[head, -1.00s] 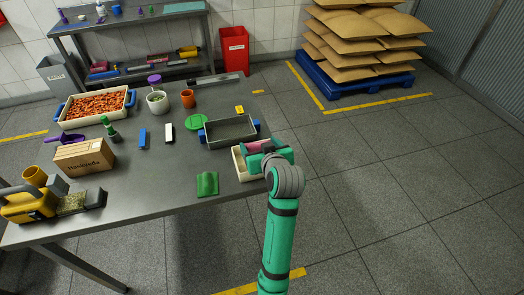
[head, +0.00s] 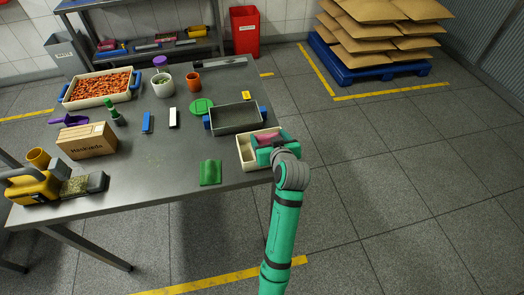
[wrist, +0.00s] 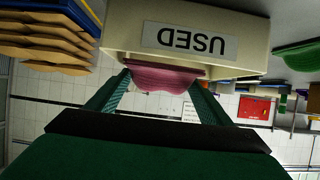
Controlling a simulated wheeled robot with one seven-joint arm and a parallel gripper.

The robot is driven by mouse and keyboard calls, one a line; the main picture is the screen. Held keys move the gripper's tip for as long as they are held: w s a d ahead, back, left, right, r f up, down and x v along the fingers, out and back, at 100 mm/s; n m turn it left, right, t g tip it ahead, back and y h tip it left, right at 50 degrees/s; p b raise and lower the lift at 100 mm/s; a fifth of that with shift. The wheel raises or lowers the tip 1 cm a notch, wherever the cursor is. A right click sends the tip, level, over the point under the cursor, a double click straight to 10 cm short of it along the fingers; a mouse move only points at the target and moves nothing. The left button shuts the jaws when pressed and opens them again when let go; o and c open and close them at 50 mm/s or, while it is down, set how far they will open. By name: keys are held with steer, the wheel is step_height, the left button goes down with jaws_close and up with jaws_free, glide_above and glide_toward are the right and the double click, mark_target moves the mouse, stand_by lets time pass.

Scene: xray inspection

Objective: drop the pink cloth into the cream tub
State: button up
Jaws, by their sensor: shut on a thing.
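The cream tub (head: 243,158) sits at the right edge of the steel table, with part of its empty inside showing on the left. The wrist view shows its wall with a "USED" label (wrist: 197,40), upside down. My gripper (wrist: 158,92) is shut on the pink cloth (wrist: 165,77), which bulges between the fingers at the tub's rim. In the head view the cloth (head: 266,136) shows over the tub's right part, and my gripper (head: 275,146) hides some of it. I cannot tell whether the cloth touches the tub.
A grey tray with blue handles (head: 236,121) stands just behind the tub. A green cloth (head: 210,172) lies to its left. A cardboard box (head: 87,141), a yellow machine (head: 45,184) and a carrot-filled tray (head: 100,88) are farther left.

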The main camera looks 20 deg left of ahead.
steer(key=shift+f, duration=0.1)
steer(key=o, duration=1.1)
steer(key=shift+s, duration=0.1)
steer(key=v, duration=1)
steer(key=shift+s+d, duration=0.15)
steer(key=shift+s, duration=0.1)
